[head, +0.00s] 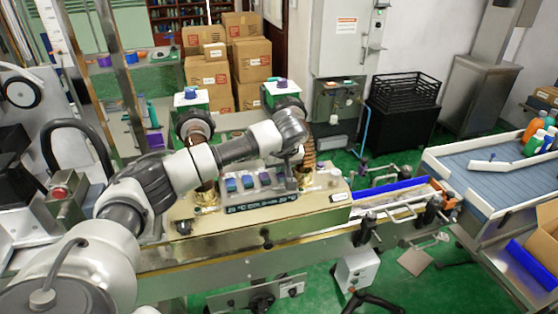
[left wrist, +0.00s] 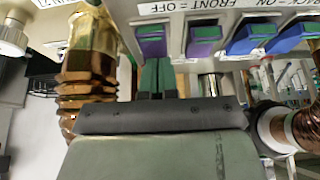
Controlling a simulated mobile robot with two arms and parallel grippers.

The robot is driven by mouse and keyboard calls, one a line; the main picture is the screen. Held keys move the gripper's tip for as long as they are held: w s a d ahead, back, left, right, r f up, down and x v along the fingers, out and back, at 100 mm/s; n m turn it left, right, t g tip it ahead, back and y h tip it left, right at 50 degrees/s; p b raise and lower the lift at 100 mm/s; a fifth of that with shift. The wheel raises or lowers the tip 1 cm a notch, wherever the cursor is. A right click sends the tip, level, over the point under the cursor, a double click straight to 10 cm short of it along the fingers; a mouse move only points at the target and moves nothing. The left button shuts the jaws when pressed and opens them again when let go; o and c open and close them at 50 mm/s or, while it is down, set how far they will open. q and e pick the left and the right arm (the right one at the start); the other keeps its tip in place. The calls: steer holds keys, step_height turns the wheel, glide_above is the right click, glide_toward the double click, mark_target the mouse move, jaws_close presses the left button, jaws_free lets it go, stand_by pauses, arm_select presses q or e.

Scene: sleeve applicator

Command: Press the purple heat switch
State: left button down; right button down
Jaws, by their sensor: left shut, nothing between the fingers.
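The control panel (head: 262,196) has a row of rocker switches, blue on the left and purple on the right. In the left wrist view, two purple-and-green switches (left wrist: 151,40) (left wrist: 204,40) sit left of two blue ones (left wrist: 246,38). Which purple one is the heat switch I cannot read. My left gripper (head: 291,165) is at the panel's right end, shut and empty. Its fingertips (left wrist: 157,72) line up with the leftmost purple switch, close to its edge; I cannot tell whether they touch. My right gripper is not in view.
Copper-coloured bellows (left wrist: 88,70) stand close to the left of my gripper in the wrist view, and another (left wrist: 305,128) lies to the right. Green-topped units (head: 284,92) rise behind the panel. A blue-slatted conveyor (head: 480,176) is at the right.

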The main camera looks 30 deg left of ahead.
arm_select(q)
steer(key=shift+f, duration=0.1)
steer(key=shift+w+a+f+g+h+b, duration=0.1)
steer(key=shift+a+f+g+h+b, duration=0.2)
steer(key=shift+g+h+b, duration=0.1)
steer(key=shift+g+h, duration=0.3)
steer(key=shift+h, duration=0.2)
steer(key=shift+a+f+b, duration=0.1)
steer(key=shift+f+b, duration=0.1)
steer(key=shift+b, duration=0.25)
